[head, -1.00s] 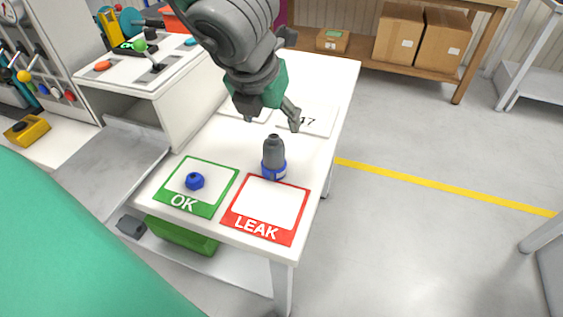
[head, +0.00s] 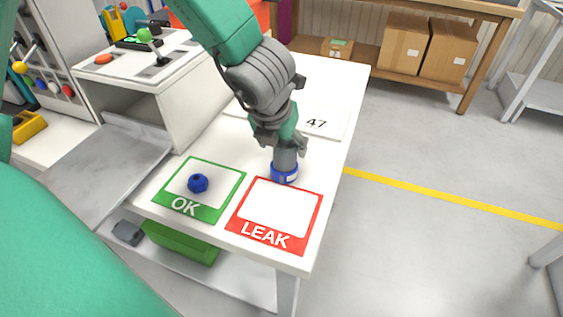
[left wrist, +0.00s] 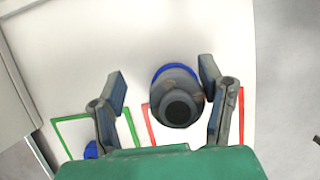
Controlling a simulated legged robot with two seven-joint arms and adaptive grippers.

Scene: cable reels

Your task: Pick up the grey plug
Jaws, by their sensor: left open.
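The grey plug (head: 285,161) stands upright on the white table, with a blue ring around its lower part. It is just behind the red LEAK frame (head: 265,237). My left gripper (head: 281,148) is above and around the top of the plug, with its fingers open. My right gripper is not seen.
A blue nut-like piece (head: 198,183) lies inside the green OK frame (head: 181,211). A white card marked 47 (head: 322,124) lies behind the plug. A white console with a green-knobbed lever (head: 150,43) stands at the left. The table's right edge is near the plug.

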